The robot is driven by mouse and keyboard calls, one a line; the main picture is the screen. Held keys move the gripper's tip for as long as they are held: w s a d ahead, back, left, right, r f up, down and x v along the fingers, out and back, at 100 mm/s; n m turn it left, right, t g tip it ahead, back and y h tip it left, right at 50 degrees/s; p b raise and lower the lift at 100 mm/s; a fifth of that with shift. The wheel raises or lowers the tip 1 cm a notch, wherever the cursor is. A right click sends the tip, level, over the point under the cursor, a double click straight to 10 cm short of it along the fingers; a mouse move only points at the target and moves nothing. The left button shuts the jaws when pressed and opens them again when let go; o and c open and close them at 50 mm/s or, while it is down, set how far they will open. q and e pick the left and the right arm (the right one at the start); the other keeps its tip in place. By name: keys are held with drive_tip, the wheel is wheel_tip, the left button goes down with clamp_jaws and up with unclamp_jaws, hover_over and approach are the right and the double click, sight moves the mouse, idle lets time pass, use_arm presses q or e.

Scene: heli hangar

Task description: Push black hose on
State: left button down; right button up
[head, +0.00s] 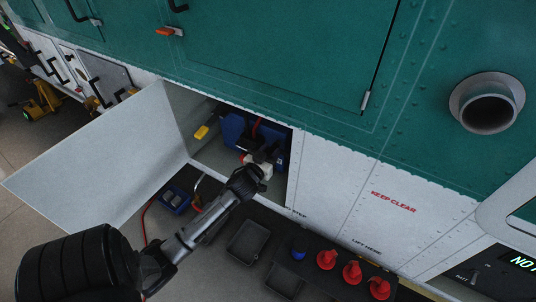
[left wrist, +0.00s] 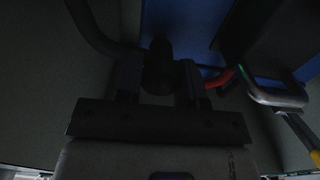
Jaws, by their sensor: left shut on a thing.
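My left gripper (head: 252,176) reaches into the open lower compartment of the green and white helicopter. In the left wrist view its two dark fingers (left wrist: 160,84) are shut on a dark rounded end piece. The black hose (left wrist: 92,28) curves in from the upper left towards that piece and appears to end in it. A blue unit (head: 234,130) sits inside the compartment, and its blue face also shows behind the fingers in the left wrist view (left wrist: 185,25). The picture is too dark to tell whether the hose end touches a fitting. My right gripper is not in view.
The white compartment door (head: 100,155) stands open on the left. A yellow-handled part (head: 203,131) is inside the compartment. Below are a blue box (head: 174,200), black trays (head: 249,242), a blue cap (head: 298,250) and red cone-like pieces (head: 327,259). A red hose (head: 146,222) hangs beside the arm.

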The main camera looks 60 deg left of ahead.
use_arm(q)
drive_tip(key=shift+w+a, duration=0.35)
drive_tip(key=shift+w, duration=0.25)
drive_tip(key=shift+f, duration=0.1)
drive_tip(key=c, duration=1.1)
unclamp_jaws()
drive_tip(key=shift+o, duration=1.4)
drive_tip(key=shift+w, duration=0.2)
drive_tip(key=shift+o, duration=0.3)
drive_tip(key=shift+s, duration=0.1)
drive_tip(key=shift+s, duration=0.1)
